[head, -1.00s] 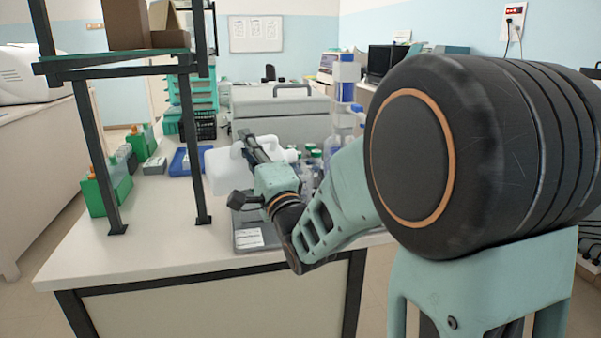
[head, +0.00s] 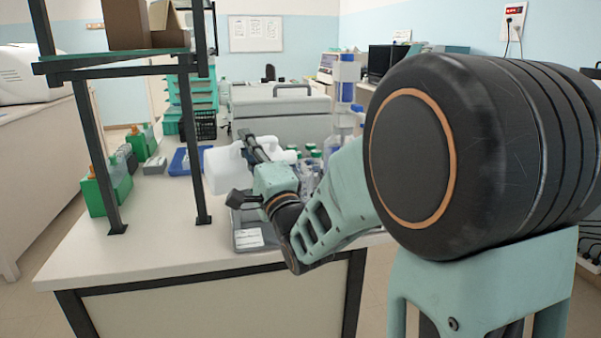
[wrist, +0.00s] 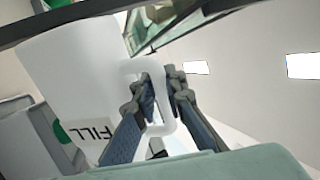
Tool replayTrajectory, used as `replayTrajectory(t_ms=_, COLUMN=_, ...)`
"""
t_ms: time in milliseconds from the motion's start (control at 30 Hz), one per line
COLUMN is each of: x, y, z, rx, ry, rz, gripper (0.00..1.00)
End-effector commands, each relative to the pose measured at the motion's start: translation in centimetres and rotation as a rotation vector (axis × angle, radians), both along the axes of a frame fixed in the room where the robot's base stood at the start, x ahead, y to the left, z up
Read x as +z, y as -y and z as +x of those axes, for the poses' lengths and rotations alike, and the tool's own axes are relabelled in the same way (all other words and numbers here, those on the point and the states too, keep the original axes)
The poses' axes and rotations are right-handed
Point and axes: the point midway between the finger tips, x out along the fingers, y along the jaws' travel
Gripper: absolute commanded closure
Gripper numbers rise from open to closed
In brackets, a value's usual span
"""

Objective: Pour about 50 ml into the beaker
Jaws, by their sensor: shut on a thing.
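A white plastic jug (head: 226,170) is held above the bench in the head view, tilted over to one side. My gripper (head: 252,146) is shut on it. In the wrist view my gripper (wrist: 160,95) has its fingers around the handle of the jug (wrist: 75,75), and a "FILL" label shows on the jug. No beaker can be made out; the jug and my arm hide part of the bench. Whether liquid is flowing cannot be seen.
A grey tray (head: 247,240) with a paper label lies on the bench under my gripper. Bottles with green caps (head: 313,154) stand behind my wrist. A dark shelf frame (head: 195,150) stands left of the jug. The front left bench top (head: 150,250) is clear.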

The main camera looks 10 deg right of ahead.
Motion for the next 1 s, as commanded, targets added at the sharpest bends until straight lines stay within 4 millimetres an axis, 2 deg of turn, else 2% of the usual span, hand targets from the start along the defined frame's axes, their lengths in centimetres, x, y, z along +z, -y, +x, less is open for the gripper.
replayTrajectory(t_ms=467, x=0.2, y=0.1, z=0.0, rx=0.000, ry=0.002, rz=0.009, gripper=1.00)
replayTrajectory(t_ms=500, x=-0.2, y=-0.3, z=-0.1, rx=0.000, ry=0.012, rz=-0.026, gripper=1.00)
replayTrajectory(t_ms=533, x=1.1, y=-0.6, z=-0.2, rx=-0.003, ry=0.028, rz=-0.074, gripper=1.00)
replayTrajectory(t_ms=600, x=2.1, y=-1.8, z=-0.5, rx=-0.005, ry=0.062, rz=-0.196, gripper=1.00)
replayTrajectory(t_ms=700, x=2.3, y=-2.8, z=-0.8, rx=-0.011, ry=0.087, rz=-0.292, gripper=1.00)
replayTrajectory(t_ms=1000, x=2.5, y=-3.1, z=-0.8, rx=-0.013, ry=0.117, rz=-0.408, gripper=1.00)
